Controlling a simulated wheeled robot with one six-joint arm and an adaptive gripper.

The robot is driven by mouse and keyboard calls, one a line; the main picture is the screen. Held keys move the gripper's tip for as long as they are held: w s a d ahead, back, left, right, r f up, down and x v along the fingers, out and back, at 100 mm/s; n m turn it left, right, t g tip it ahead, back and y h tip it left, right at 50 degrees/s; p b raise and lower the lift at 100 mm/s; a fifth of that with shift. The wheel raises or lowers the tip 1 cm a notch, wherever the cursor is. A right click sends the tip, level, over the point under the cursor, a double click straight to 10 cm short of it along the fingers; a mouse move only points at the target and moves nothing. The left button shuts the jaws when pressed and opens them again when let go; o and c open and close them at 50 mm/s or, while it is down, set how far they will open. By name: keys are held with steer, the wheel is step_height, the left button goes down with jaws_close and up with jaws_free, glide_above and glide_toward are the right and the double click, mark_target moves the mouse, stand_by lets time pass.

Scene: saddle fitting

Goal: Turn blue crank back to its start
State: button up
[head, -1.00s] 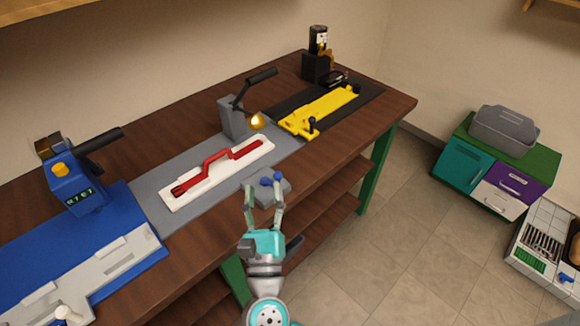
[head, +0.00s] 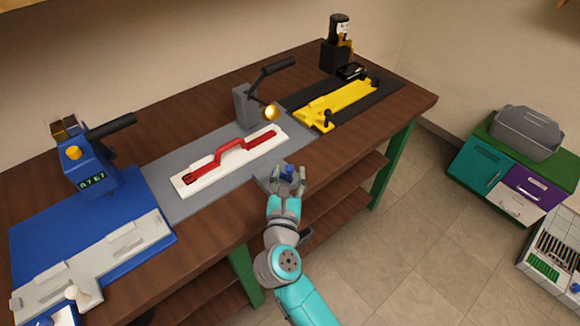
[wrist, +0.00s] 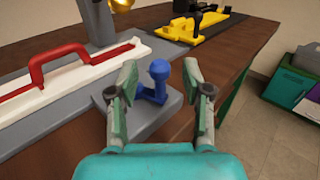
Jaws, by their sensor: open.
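The blue crank (wrist: 157,84) stands on a grey block (wrist: 150,115) at the front edge of the bench. Its round knob is upright, with a short arm at its base reaching left. In the head view the crank (head: 288,170) shows small between my fingers. My gripper (wrist: 160,90) is open, with one finger on each side of the crank. The crank lies between or just beyond the fingertips, and I see gaps on both sides of it. In the head view my gripper (head: 288,182) reaches the bench edge from the front.
A white tray with a red handle (head: 232,152) lies on a grey mat behind the crank. A grey lamp-like press (head: 246,104) stands behind it. A yellow fixture (head: 340,101) is to the right, a blue machine (head: 84,165) to the left.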

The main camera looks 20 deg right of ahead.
steer(key=shift+x, duration=1.3)
steer(key=shift+c, duration=0.2)
jaws_close()
steer(key=shift+a+h, duration=0.15)
steer(key=shift+h, duration=0.15)
steer(key=shift+s+a+m+g+h, duration=0.1)
steer(key=shift+a+m+g+h, duration=0.05)
steer(key=shift+m+g+h, duration=0.35)
steer(key=shift+s+a+m+g+h, duration=0.1)
steer(key=shift+a+m+g+h, duration=0.1)
steer(key=shift+m+g+h, duration=0.3)
steer(key=m+g+h, duration=0.2)
steer(key=a+m+g+h, duration=0.1)
steer(key=g+h, duration=0.1)
steer(key=shift+s+a+r+m, duration=0.1)
steer(key=shift+m, duration=0.3)
steer(key=m+g+h, duration=0.1)
steer(key=m+g, duration=0.1)
steer(key=g, duration=0.1)
steer(key=a+m+g+h, duration=0.1)
steer(key=m+g, duration=0.1)
steer(key=g, duration=0.1)
steer(key=a+m+g+h, duration=0.1)
steer(key=m+g, duration=0.1)
steer(key=g, duration=0.1)
steer(key=shift+a+m+g, duration=0.1)
steer(key=shift+m+g, duration=0.2)
